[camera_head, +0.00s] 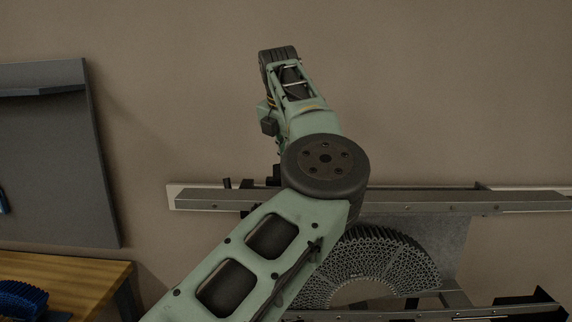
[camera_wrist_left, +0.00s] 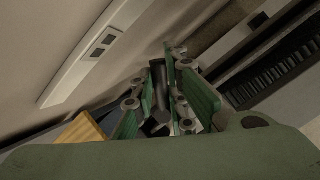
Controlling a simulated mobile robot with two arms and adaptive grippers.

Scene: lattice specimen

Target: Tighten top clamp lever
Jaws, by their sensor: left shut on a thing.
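My left gripper (camera_wrist_left: 160,88) is shut on a dark, narrow piece (camera_wrist_left: 158,98), which appears to be the top clamp lever; its green-backed fingers lie on both sides of it. In the head view my left arm reaches up and over the grey top rail (camera_head: 430,202), and its elbow covers part of the rail. Small dark clamp parts (camera_head: 246,184) show at the rail's left end; the gripper there is mostly hidden. The grey lattice specimen (camera_head: 375,265), a half ring, stands below the rail. My right gripper is out of view.
A wooden table (camera_head: 85,275) with a blue object (camera_head: 22,297) stands at the lower left. A dark grey panel (camera_head: 55,165) hangs on the wall above it. A lower rail with black parts (camera_head: 530,306) lies at the bottom right. The wall above the rail is bare.

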